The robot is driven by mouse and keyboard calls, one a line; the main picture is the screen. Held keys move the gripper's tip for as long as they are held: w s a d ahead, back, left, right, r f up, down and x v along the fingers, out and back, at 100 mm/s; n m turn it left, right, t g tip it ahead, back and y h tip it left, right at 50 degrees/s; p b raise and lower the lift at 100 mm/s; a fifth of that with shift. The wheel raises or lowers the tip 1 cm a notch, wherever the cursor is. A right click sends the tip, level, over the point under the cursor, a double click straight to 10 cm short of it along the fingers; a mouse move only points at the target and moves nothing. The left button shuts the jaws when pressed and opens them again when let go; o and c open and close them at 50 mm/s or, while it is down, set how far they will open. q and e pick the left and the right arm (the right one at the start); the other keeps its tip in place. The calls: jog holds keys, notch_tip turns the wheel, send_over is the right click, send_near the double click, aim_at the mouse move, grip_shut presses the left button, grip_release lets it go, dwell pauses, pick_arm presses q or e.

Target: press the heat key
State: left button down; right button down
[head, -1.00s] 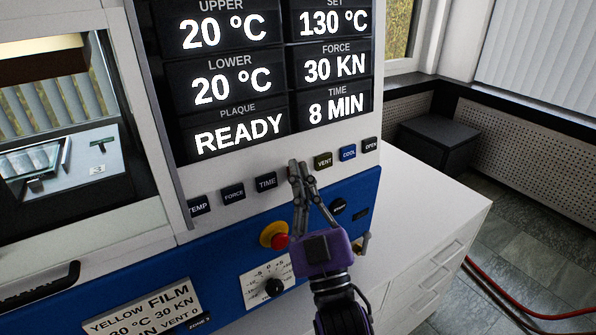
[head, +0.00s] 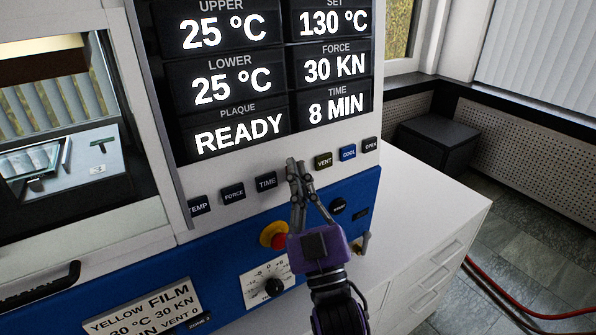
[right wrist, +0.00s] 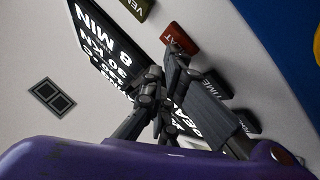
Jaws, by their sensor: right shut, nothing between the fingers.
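The heat key shows in the right wrist view as a red key (right wrist: 180,38) with part of its label readable, just past my fingertips. In the head view it is hidden behind my right gripper (head: 293,165), which is shut and empty, its tips at the key row between the TIME key (head: 266,181) and the VENT key (head: 323,160). In the right wrist view my right gripper (right wrist: 173,60) lies close to the red key; I cannot tell whether it touches. The display (head: 232,85) reads upper and lower 25 °C, set 130 °C, READY. My left gripper is out of view.
Below the keys on the blue panel are a red and yellow stop button (head: 273,235) and a dial (head: 273,286). COOL (head: 348,153) and OPEN (head: 370,145) keys lie to the right. A white cabinet (head: 440,215) stands at the right.

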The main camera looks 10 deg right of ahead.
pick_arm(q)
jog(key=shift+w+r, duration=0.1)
pick_arm(e)
jog(key=shift+s+d, duration=0.1)
jog(key=shift+s, duration=0.05)
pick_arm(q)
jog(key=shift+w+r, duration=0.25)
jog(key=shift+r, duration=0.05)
pick_arm(e)
jog(key=shift+s+d+r, duration=0.15)
jog(key=shift+s+d, duration=0.05)
jog(key=shift+s, duration=0.4)
